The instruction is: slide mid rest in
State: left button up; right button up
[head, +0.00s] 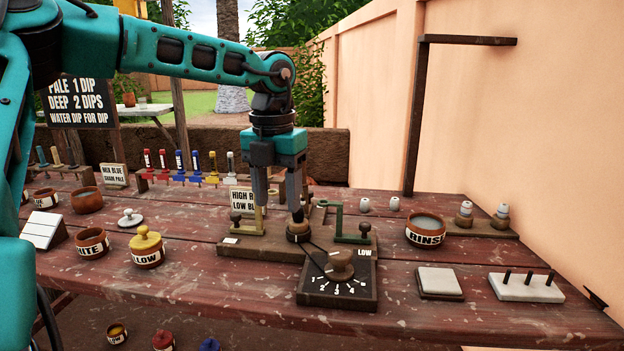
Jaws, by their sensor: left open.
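My left gripper (278,203) hangs down over the middle of a wooden stand (268,251), fingers apart and nothing visible between them. Its right fingertip is close to a dark-tipped round piece (298,232); I cannot tell if they touch. A yellowish bracket rest (250,230) with a dark knob is at the stand's left, partly behind the left finger. A green bracket rest (340,222) with a dark knob stands at the right, above a LOW label. I cannot tell which piece is the mid rest. My right gripper is out of view.
A numbered dial (338,283) with a brown knob is in front of the stand. A RINSE bowl (426,230) is to the right, and a yellow-lidded pot (146,248) to the left. A sign (241,198) stands behind the gripper. A dark post rises at the back right.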

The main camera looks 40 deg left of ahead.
aim_at(307, 194)
jog(key=i+j, duration=0.75)
jog(key=i, duration=0.2)
